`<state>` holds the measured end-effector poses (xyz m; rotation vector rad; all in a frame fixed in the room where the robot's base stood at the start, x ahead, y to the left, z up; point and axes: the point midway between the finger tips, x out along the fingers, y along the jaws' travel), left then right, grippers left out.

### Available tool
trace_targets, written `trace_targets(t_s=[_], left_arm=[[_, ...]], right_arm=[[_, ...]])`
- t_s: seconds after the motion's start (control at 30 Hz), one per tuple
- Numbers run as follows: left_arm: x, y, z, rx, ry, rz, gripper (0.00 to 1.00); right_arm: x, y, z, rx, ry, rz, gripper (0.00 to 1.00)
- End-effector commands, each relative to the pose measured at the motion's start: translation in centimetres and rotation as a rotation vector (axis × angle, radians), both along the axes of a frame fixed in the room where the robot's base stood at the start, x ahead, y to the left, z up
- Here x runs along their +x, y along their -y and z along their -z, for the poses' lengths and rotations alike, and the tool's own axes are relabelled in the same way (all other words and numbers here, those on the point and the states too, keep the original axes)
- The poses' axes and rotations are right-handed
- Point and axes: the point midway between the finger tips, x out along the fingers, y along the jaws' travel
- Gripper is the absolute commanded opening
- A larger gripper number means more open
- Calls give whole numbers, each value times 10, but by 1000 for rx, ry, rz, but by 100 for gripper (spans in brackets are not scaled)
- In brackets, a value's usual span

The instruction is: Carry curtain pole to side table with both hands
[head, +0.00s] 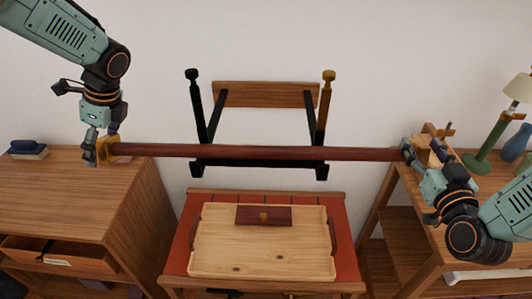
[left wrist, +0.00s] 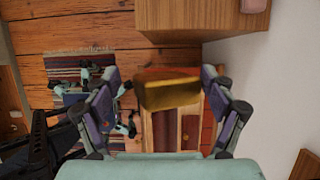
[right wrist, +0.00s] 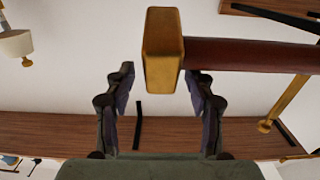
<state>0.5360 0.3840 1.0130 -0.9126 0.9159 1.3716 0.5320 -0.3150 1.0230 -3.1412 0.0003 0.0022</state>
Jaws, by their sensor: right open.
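The curtain pole (head: 250,153) is a long dark red bar with brass block ends. It spans level between my two grippers. My left gripper (head: 97,150) is at its left brass end; in the left wrist view, that end (left wrist: 168,92) sits between the parted fingers, with a gap on the left. My right gripper (head: 416,158) is by the right end; in the right wrist view, the brass end (right wrist: 163,50) is beyond the parted fingers and the red bar (right wrist: 250,54) runs right. I cannot tell what bears the pole. A wooden side table (head: 440,240) stands right.
A wooden cabinet (head: 70,190) with an open drawer stands left. A wooden tray (head: 210,262) lies on a red-topped stand in the middle. A black bracket frame (head: 205,130) is on the wall behind the pole. A green lamp (head: 490,143) and blue vase (head: 517,142) stand right.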

Motion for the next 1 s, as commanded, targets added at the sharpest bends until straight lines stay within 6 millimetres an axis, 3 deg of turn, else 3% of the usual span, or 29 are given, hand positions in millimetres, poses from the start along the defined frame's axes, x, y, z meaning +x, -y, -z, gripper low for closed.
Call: trace_targets(t_s=[0.4,1.0], left_arm=[[0,-2,4,-1,0,-1,82],[-1,-2,5,0,-1,0,31]], right_arm=[[5,0,0,0,0,0,53],[4,0,0,1,0,1,2]])
